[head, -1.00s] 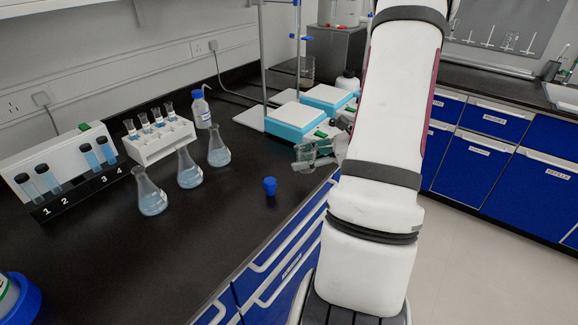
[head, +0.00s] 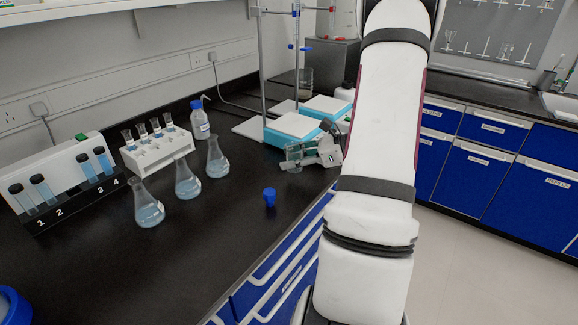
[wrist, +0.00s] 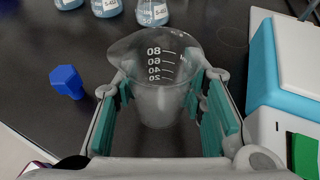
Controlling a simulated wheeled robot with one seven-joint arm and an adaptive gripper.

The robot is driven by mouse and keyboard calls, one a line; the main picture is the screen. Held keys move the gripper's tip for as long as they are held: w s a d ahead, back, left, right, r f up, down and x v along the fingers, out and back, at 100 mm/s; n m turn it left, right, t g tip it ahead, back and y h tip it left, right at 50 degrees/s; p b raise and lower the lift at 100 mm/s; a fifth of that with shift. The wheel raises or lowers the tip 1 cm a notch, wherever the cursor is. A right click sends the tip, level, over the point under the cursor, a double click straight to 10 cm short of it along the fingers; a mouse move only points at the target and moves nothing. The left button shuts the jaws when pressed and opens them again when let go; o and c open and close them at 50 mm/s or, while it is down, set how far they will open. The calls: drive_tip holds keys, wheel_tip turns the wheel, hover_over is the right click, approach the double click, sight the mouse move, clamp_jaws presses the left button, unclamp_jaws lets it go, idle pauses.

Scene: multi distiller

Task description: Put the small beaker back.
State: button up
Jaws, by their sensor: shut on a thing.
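The small beaker (wrist: 158,92) is clear glass with white marks from 20 to 80. In the wrist view it stands between the two teal pads of my gripper (wrist: 166,108), which is shut on it. In the head view my gripper (head: 308,154) is at the right edge of the black bench, in front of the white and blue devices.
A blue stopper (head: 269,196) lies left of my gripper. Several flasks (head: 187,180) stand farther left, near a white rack (head: 158,148). A white and blue balance-like device (head: 292,128) is close behind the gripper; it is at the right in the wrist view. Bare bench (head: 225,225) lies in front.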

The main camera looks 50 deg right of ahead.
sight(289, 175)
drive_tip(key=shift+w+d, duration=0.45)
drive_tip(key=shift+w, duration=0.35)
drive_tip(key=shift+w+d+f, duration=0.1)
drive_tip(key=shift+w+f, duration=0.05)
drive_tip(key=shift+f, duration=0.75)
drive_tip(key=shift+w+f, duration=0.1)
drive_tip(key=shift+f, duration=0.8)
drive_tip(key=shift+f+b, duration=0.2)
drive_tip(key=shift+b, duration=0.15)
drive_tip(key=o, duration=1.3)
